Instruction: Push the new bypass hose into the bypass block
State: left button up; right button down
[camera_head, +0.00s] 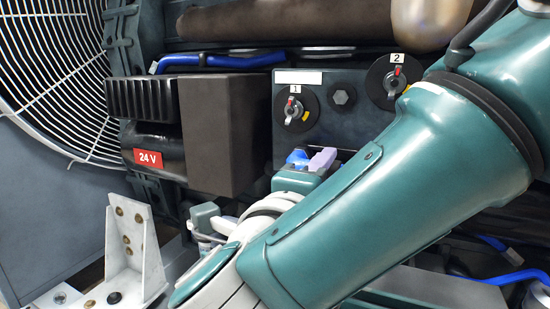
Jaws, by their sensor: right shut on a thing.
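The grey-teal block (343,127) with two round dial valves marked 1 and 2 stands right of centre; I take it for the bypass block. My right arm comes in from the upper right and crosses in front of its lower right. My right gripper (309,161) is just below the block's lower left part. It is shut on a short blue piece (297,157), which looks like the bypass hose, beside a lavender part. Most of the hose and its far end are hidden, so I cannot tell whether it touches the block. My left gripper is not in view.
A fan guard (55,70) is at upper left. Blue hoses run above (215,61) and at lower right (500,277). A white bracket (130,250) stands lower left.

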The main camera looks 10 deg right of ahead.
jog(key=shift+w, duration=0.1)
dwell(0.6)
jog(key=shift+c, duration=2.2)
grip_release()
